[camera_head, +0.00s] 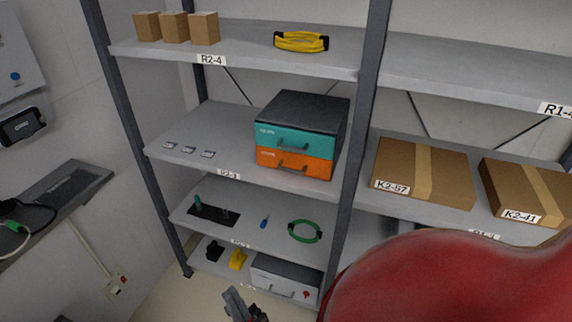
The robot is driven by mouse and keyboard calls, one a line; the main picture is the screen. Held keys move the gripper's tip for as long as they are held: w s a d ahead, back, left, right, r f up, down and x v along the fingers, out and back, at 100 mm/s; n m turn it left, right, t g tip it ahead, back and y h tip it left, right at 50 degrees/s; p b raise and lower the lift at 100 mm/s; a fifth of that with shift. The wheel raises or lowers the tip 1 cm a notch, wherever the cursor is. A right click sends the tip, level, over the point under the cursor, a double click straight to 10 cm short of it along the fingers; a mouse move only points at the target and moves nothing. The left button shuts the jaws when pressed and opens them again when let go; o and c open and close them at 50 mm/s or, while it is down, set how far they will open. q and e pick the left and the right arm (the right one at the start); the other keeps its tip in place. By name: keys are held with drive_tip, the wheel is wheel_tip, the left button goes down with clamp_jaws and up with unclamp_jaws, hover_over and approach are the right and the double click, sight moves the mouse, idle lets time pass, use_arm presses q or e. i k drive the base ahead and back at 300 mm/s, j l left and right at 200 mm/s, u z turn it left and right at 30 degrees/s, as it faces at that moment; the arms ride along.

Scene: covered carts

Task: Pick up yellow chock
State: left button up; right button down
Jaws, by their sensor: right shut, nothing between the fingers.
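The yellow chock (238,259) sits on the bottom shelf (210,266) of the left rack bay, between a black chock-like object (214,250) and a grey-white box. My right gripper (236,296) is low in the picture, in front of and just below the yellow chock as seen here. It is shut and empty, apart from the chock. A large red part of my own arm fills the lower right and hides the lower shelves there. My left gripper is not in view.
The grey-white box (286,280) stands right of the chock. A dark rack post (353,170) rises beside the bay. The shelf above holds a green cable loop (304,231) and a blue screwdriver (265,221). A wall-side ledge (60,205) is at left.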

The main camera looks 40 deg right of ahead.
sight(237, 262)
drive_tip(key=z, duration=0.9)
drive_tip(key=i+l+u, duration=0.35)
drive_tip(key=u, duration=0.15)
